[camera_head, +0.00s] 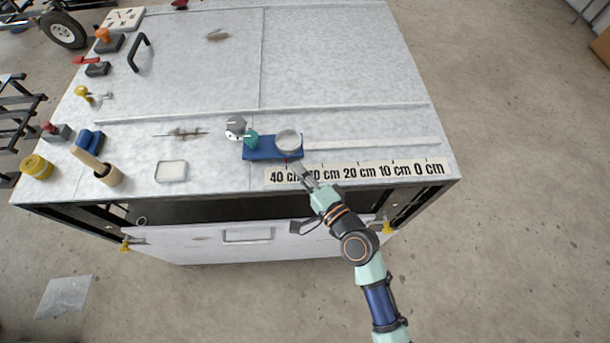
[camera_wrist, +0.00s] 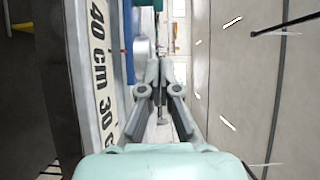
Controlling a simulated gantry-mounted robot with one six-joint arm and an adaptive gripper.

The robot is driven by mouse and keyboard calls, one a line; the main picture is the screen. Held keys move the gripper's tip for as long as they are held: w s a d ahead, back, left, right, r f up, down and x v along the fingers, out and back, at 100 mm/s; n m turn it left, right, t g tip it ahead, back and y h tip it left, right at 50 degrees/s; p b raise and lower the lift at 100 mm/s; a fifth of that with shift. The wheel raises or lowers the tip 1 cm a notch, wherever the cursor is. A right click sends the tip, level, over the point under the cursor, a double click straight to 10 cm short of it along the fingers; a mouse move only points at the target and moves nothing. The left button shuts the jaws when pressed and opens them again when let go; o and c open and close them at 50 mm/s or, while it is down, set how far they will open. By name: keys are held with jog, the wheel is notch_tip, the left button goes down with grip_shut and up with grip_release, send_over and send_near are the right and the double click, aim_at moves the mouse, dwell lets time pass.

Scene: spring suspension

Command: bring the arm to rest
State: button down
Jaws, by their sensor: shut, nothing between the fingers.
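My gripper (camera_head: 301,172) is at the front part of the table, over the ruler strip (camera_head: 365,170) near its 30 cm mark. Its fingers are shut with nothing between them, and they also show in the wrist view (camera_wrist: 158,75). Just beyond the fingertips is a blue block (camera_head: 262,153) with a round silvery disc (camera_head: 288,142) on its right and a teal part (camera_head: 251,140) on its left. I cannot tell whether the fingertips touch the block. In the wrist view the ruler's 40 cm and 30 cm marks lie left of the fingers.
The table (camera_head: 340,70) has broad free room at the back right. A grey round piece (camera_head: 235,126) stands left of the block. A slim pale rail (camera_head: 375,142) runs to the right. A small white tray (camera_head: 172,171), a wooden-handled tool (camera_head: 98,165) and a yellow roll (camera_head: 37,167) are at left.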

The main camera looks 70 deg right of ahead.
jog(key=shift+s+a, duration=0.4)
jog(key=shift+s, duration=0.15)
jog(key=w+a+r+n+t+y+p, duration=0.1)
jog(key=w+a+r+n+y+p, duration=0.1)
jog(key=w+a+r+n+y, duration=0.45)
jog(key=w+a+r+n+t+y+p, duration=0.1)
jog(key=w+a+r+n+y+p, duration=0.2)
jog(key=w+a+n, duration=0.55)
jog(key=a+r+n+g, duration=0.1)
jog(key=a+r+n, duration=0.2)
jog(key=a, duration=0.3)
jog(key=a+r+n+g+y+p, duration=0.1)
jog(key=a+r+n, duration=0.2)
jog(key=a, duration=0.3)
jog(key=s+a+r+n+g+p, duration=0.1)
jog(key=a+r+n, duration=0.2)
jog(key=a, duration=0.3)
jog(key=shift+n, duration=0.8)
jog(key=shift+s+y, duration=0.1)
jog(key=shift+y, duration=0.15)
